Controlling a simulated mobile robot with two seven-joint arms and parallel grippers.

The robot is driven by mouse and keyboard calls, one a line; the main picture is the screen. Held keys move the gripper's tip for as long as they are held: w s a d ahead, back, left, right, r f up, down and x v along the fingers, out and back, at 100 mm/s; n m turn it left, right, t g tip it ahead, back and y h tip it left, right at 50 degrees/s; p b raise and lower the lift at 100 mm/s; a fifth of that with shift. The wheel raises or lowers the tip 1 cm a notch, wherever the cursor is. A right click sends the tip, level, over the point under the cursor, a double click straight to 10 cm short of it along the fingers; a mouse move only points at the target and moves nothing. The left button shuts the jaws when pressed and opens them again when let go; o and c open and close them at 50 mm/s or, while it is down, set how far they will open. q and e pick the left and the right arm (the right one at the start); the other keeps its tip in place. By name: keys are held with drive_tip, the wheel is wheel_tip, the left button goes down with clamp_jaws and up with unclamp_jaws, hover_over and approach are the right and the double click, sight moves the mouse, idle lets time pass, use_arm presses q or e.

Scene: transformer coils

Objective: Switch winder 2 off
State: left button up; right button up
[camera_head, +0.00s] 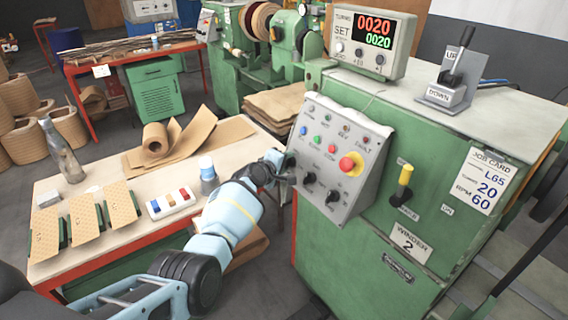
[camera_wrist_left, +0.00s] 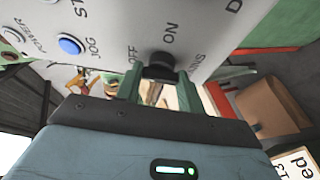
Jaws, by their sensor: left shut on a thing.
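Winder 2 (camera_head: 350,245) is the green machine on the right, marked by a "WINDER 2" plate (camera_head: 408,242). Its sloped grey control panel (camera_head: 355,130) carries coloured buttons, a red emergency button (camera_head: 350,163) and black knobs. My left gripper (camera_head: 286,172) is at the panel's left edge. In the left wrist view its two green fingers (camera_wrist_left: 160,92) are shut on the black mains knob (camera_wrist_left: 160,66), which has "OFF", "ON" and "MAINS" printed around it. I cannot tell which way the knob points. A blue jog button (camera_wrist_left: 70,46) is close by. My right gripper is not in view.
A counter display (camera_head: 370,38) reads 0020 twice. An up/down lever (camera_head: 452,75) stands on top and a yellow-handled lever (camera_head: 404,182) on the front. A workbench (camera_head: 105,182) on the left holds brown sheets, a bottle (camera_head: 62,152) and a small white tray (camera_head: 170,202).

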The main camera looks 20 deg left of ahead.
use_arm(q)
drive_tip(key=shift+r, duration=0.15)
idle(0.4)
drive_tip(key=o, duration=1)
drive_tip(key=v, duration=0.7)
drive_tip(key=shift+s, duration=0.3)
drive_tip(key=shift+a+r, duration=0.1)
